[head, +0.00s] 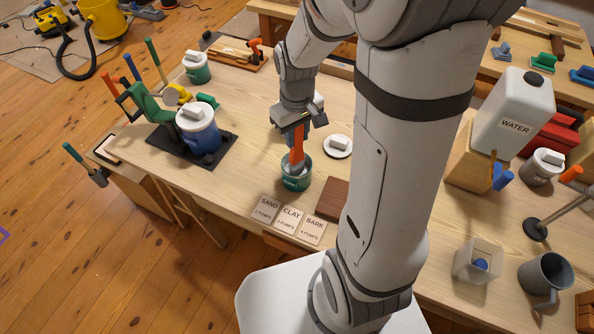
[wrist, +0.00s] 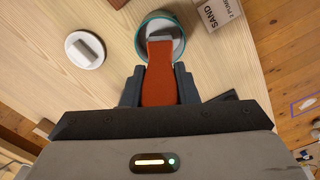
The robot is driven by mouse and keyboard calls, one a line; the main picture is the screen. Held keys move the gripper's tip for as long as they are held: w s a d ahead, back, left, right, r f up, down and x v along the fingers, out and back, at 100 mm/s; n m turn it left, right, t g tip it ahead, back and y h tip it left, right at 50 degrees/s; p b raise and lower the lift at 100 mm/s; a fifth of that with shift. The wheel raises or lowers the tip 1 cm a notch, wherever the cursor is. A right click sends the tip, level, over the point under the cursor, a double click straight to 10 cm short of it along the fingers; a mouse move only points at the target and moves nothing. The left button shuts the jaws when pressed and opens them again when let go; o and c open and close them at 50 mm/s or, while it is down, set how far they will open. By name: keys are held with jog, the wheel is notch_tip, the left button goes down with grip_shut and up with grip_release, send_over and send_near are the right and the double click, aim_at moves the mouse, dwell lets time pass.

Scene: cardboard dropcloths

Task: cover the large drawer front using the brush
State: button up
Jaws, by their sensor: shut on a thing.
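My gripper (head: 298,124) is shut on the orange handle of the brush (head: 297,146), over the middle of the workbench. The brush points down into an open teal can (head: 297,180), and its bristle end is hidden inside. In the wrist view the handle of the brush (wrist: 160,75) sits between the fingers and reaches over the rim of the can (wrist: 143,23). A dark brown flat panel (head: 332,199) lies right of the can, partly behind my arm. I cannot tell whether it is the large drawer front.
A white lid (head: 338,146) lies behind the can. Cards marked SAND (head: 267,208), CLAY (head: 290,219) and BARK (head: 312,230) lie in front. A blue can (head: 198,135) on a dark mat stands left. A water container (head: 512,118) stands right.

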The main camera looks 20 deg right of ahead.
notch_tip(320, 180, up, 8)
jog(key=p, duration=0.5)
jog(key=shift+r+p, duration=0.1)
jog(key=shift+p, duration=0.2)
dwell(2.9)
notch_tip(320, 180, up, 5)
jog(key=p, duration=0.4)
jog(key=shift+r, duration=0.1)
jog(key=shift+s+d+f+b, duration=0.25)
jog(key=shift+s+f+b, duration=0.05)
jog(key=shift+f+b, duration=0.2)
jog(key=s+d+f+n+b, duration=0.6)
jog(key=s+d+f+b, duration=0.2)
jog(key=f, duration=0.3)
jog(key=shift+s+f+n+b, duration=0.3)
jog(key=shift+s+n+b, duration=0.1)
jog(key=shift+s+b, duration=0.45)
jog(key=shift+f+b, duration=0.35)
jog(key=shift+f, duration=0.15)
